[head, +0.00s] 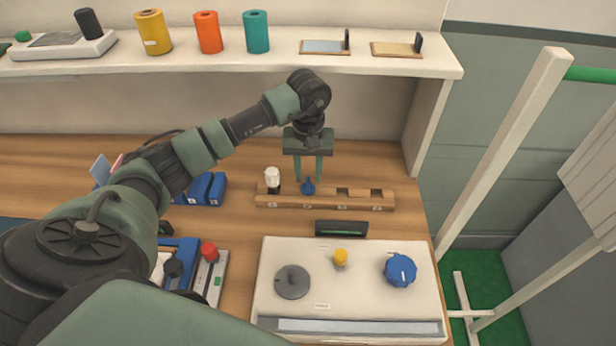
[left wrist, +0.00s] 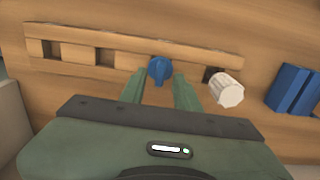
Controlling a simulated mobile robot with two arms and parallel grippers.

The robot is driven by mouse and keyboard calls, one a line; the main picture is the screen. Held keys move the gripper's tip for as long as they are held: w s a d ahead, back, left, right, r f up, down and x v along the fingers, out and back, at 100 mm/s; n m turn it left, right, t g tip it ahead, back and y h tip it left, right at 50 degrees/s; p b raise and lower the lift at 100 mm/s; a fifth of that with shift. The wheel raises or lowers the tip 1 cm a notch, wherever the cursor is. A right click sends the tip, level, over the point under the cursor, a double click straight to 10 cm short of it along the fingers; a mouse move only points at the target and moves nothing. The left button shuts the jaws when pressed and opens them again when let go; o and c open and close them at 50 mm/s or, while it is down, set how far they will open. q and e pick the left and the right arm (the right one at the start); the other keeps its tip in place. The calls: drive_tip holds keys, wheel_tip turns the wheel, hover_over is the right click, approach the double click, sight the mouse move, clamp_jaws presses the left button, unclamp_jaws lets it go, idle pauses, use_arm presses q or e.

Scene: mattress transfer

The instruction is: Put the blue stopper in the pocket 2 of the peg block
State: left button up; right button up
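The wooden peg block (head: 325,204) lies on the table and also shows in the left wrist view (left wrist: 130,61). The blue stopper (head: 308,187) stands in its second pocket from the left, by the mark that looks like 2. It also shows in the left wrist view (left wrist: 160,70). My left gripper (head: 308,180) is above the block, pointing down, with its fingers apart. The blue stopper's top is between or just beyond the fingertips (left wrist: 160,78), with gaps visible at both sides. How deep it sits is hidden. My right gripper is not in view.
A white-topped stopper (head: 272,179) stands in the leftmost pocket, close to my left gripper. The two right pockets look empty. A panel with knobs (head: 345,300) and a dark display (head: 341,229) are in front. Blue blocks (head: 205,189) lie left; a shelf (head: 280,62) is behind.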

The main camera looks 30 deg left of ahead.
sight(308, 181)
use_arm(q)
wheel_tip(308, 181, up, 10)
drive_tip(key=b, duration=0.2)
drive_tip(key=shift+r+b, duration=0.2)
drive_tip(key=shift+b, duration=0.1)
